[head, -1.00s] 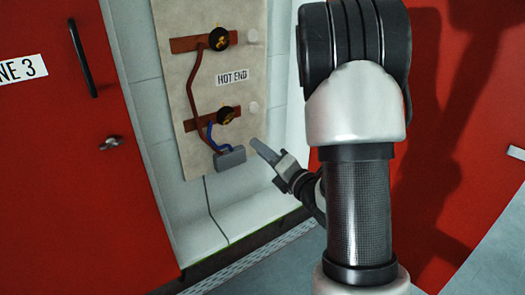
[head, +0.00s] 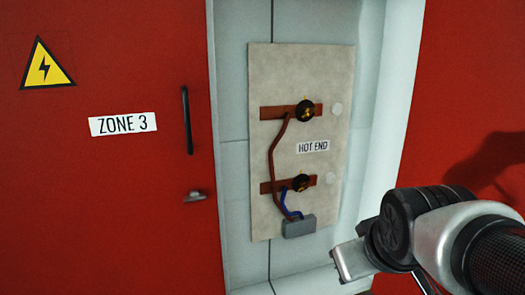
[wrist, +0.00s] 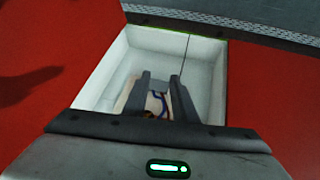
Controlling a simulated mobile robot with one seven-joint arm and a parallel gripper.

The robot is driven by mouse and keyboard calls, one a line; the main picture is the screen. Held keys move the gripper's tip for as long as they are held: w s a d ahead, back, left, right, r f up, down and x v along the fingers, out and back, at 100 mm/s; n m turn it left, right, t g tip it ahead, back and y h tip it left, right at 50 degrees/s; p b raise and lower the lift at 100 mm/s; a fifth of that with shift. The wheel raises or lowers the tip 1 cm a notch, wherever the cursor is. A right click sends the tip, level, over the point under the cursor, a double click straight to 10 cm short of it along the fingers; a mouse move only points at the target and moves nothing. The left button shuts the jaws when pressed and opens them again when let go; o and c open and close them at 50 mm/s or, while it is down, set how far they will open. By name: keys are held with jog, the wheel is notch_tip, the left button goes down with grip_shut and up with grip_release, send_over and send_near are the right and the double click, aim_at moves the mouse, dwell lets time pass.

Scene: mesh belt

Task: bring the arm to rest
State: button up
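My arm reaches in from the right edge of the head view, its wrist bent low. My gripper (head: 342,262) points left, in front of the recess and just right of the small grey box (head: 299,227). In the wrist view my gripper (wrist: 160,77) shows two dark fingers standing apart with nothing between them. The beige board (head: 264,90) in the recess carries two copper bars with dark round terminals, a brown-red cable and a blue cable that run to the grey box. The board's lower part also shows between the fingers in the wrist view.
A red door (head: 100,200) with a ZONE 3 label (head: 123,124) and a dark handle (head: 187,120) stands to the left. Another red panel (head: 465,80) stands to the right. White recess walls (head: 385,110) flank the board. The space before the door looks clear.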

jog(key=s+a+r+m+g+p, duration=0.2)
jog(key=s+a+r+m+p, duration=0.1)
jog(key=s, duration=0.4)
notch_tip(320, 180, up, 24)
jog(key=p, duration=2.4)
jog(key=shift+y, duration=0.4)
jog(key=shift+f, duration=0.1)
